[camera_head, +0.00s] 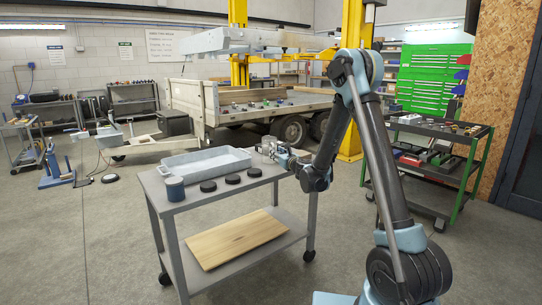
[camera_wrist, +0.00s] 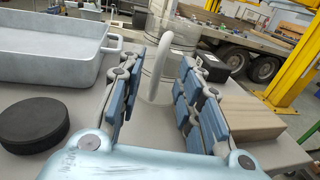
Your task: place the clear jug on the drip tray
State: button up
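The clear jug (camera_wrist: 158,45) stands upright on the cart top, straight ahead of my gripper in the wrist view. Its pale curved handle (camera_wrist: 163,68) faces me and shows between my fingers. The jug also shows faintly in the head view (camera_head: 267,146), near the cart's far right corner. My gripper (camera_wrist: 163,68) is open, its blue-padded fingers on either side of the handle with gaps visible; contact cannot be told. In the head view my gripper (camera_head: 285,156) is small beside the jug. The grey drip tray (camera_head: 205,172) lies on the cart, left of the jug; the wrist view shows its wall (camera_wrist: 50,70).
Black discs (camera_head: 232,179) line the cart's front edge, beside a blue-grey cup (camera_head: 175,188). One disc (camera_wrist: 32,122) is near my gripper's left. A wooden block (camera_wrist: 250,117) lies to its right. A board (camera_head: 235,238) is on the lower shelf. A trailer stands behind.

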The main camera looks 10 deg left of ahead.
jog(key=x, duration=0.3)
jog(key=shift+w+a+f, duration=0.15)
jog(key=shift+w+a, duration=0.05)
jog(key=shift+a, duration=0.05)
jog(key=shift+c, duration=0.4)
grip_shut()
notch_tip(320, 180, up, 10)
